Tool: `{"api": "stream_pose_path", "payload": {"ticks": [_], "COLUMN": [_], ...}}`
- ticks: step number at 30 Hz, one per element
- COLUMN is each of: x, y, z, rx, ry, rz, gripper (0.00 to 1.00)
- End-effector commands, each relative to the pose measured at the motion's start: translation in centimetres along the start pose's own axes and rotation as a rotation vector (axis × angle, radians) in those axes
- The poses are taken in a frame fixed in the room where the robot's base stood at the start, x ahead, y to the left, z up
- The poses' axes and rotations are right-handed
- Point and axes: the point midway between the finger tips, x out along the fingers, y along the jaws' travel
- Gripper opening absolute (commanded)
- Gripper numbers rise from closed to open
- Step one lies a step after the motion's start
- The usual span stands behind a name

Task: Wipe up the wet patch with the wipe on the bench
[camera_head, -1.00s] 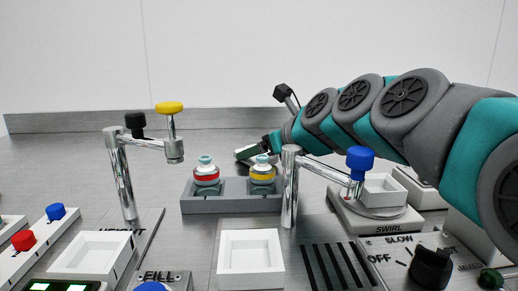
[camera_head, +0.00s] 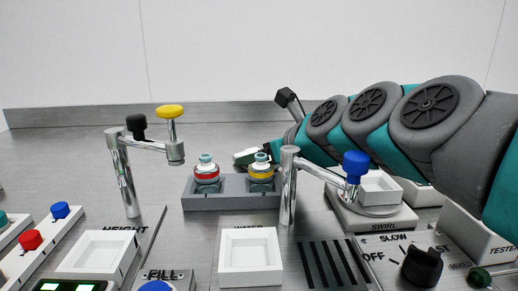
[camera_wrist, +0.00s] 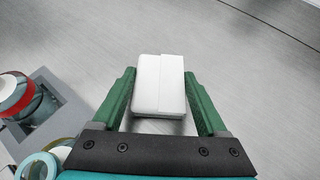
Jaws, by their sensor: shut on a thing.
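The wipe (camera_wrist: 160,84) is a white folded block in the wrist view. My gripper (camera_wrist: 160,88) has its two green fingers on either side of it and is shut on it. In the head view my gripper (camera_head: 250,157) is behind the grey holder, partly hidden by the bottle with the yellow band, and the wipe shows only as a small pale bit there. I cannot make out the wet patch in either view; the metal bench (camera_head: 80,160) looks bare where it shows.
A grey holder (camera_head: 222,202) carries a red-banded bottle (camera_head: 206,170) and a yellow-banded bottle (camera_head: 261,168), close to my gripper. The swirl unit (camera_head: 385,219) is at right. The back left bench is clear.

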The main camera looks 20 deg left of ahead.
Motion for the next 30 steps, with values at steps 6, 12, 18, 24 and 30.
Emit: {"api": "stream_pose_path", "payload": {"ticks": [6, 12, 18, 24, 30], "x": [0.1, 0.7, 2.0, 3.0, 3.1], "y": [0.0, -0.5, -1.4, -2.2, -2.3], "z": [-0.2, 0.2, 0.8, 1.4, 1.4], "rx": [0.001, 0.000, 0.002, 0.000, -0.001], "ry": [0.004, 0.004, 0.006, 0.004, 0.002], "rz": [0.002, 0.001, 0.000, 0.000, 0.000], "gripper": [0.06, 0.06, 0.06, 0.06, 0.06]}}
